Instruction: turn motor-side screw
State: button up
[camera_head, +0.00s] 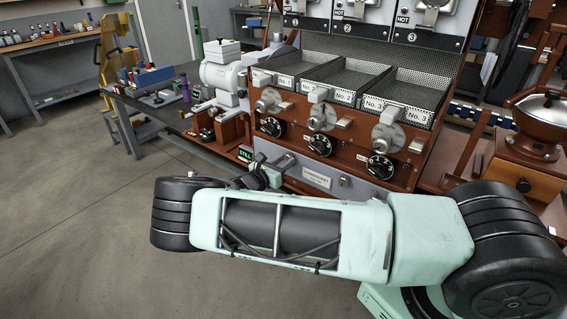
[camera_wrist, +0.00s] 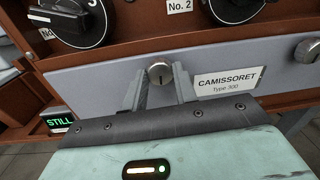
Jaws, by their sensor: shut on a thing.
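A round metal screw (camera_wrist: 161,73) with a slot sits on the grey front panel (camera_wrist: 100,84), left of the CAMISSORET Type 300 nameplate (camera_wrist: 228,82). My gripper (camera_wrist: 160,86) has its two fingers shut on this screw, one on each side. The slot looks close to upright. A second screw (camera_wrist: 308,50) sits right of the nameplate, with nothing touching it; it also shows in the head view (camera_head: 343,182). In the head view my gripper (camera_head: 283,163) reaches the panel's left part, and the held screw is hidden or too small to make out.
A small display (camera_wrist: 60,122) reads STILL at the panel's left. Black dials (camera_head: 320,145) and levers stick out above the panel. A grey side bench (camera_head: 150,115) with a white machine (camera_head: 222,75) stands at left. The floor (camera_head: 80,220) at front left is clear.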

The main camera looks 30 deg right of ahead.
jog(key=m+t+b, duration=0.1)
jog(key=m+b, duration=1.2)
jog(key=m, duration=0.4)
jog(key=m+b, duration=1.3)
jog(key=m, duration=0.4)
jog(key=shift+s+f+t+y, duration=0.2)
jog(key=shift+t+y, duration=0.1)
jog(key=shift+t, duration=0.1)
jog(key=shift+r, duration=0.1)
jog(key=o, duration=1)
jog(key=shift+c, duration=0.2)
